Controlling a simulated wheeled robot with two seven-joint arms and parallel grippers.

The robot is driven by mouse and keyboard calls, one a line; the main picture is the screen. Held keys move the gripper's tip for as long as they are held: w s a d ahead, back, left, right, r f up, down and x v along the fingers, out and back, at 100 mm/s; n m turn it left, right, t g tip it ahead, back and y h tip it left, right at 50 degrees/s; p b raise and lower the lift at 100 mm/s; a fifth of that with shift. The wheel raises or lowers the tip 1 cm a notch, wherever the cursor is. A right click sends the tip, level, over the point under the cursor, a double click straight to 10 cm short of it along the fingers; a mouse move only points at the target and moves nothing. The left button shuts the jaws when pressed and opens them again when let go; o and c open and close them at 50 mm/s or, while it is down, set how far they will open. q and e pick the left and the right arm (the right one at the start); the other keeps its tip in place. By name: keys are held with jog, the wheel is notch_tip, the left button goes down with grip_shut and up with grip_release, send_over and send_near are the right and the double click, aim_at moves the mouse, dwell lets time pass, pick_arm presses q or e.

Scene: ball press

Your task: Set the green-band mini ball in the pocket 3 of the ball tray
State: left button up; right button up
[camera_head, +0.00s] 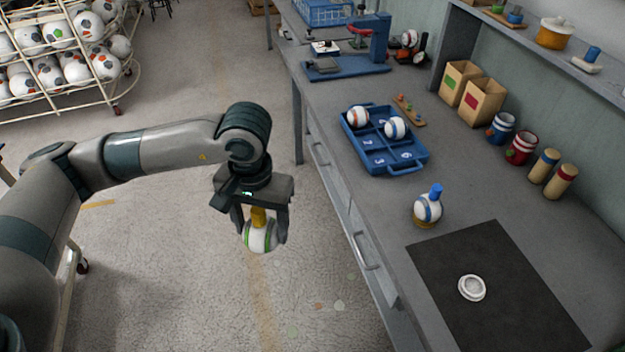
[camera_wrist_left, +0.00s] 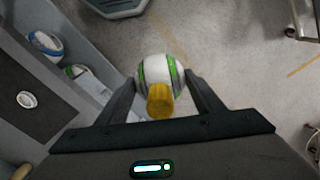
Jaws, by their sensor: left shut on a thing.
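The green-band mini ball (camera_head: 260,236) is white with green bands and has a yellow peg (camera_head: 258,216) on top. My left gripper (camera_head: 259,232) is shut on it, with a finger at each side, and holds it over the floor left of the bench. The ball (camera_wrist_left: 161,74) and its peg (camera_wrist_left: 160,101) also show in the left wrist view. The blue ball tray (camera_head: 412,168) lies on the bench, to the right of and beyond the gripper. My right gripper is not in view.
A blue-banded ball with a blue peg (camera_head: 428,208) stands on the bench (camera_head: 372,210). A dark mat (camera_head: 500,265) with a white disc (camera_head: 472,288) lies in front. A blue press (camera_head: 345,66) stands beyond the tray. Boxes (camera_head: 482,101) and cans line the wall.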

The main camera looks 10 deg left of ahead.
pick_arm(q)
jog(key=s+f+b, duration=0.1)
jog(key=s+f, duration=0.2)
jog(key=f, duration=1)
jog(key=shift+s, duration=0.35)
jog(key=shift+a, duration=0.1)
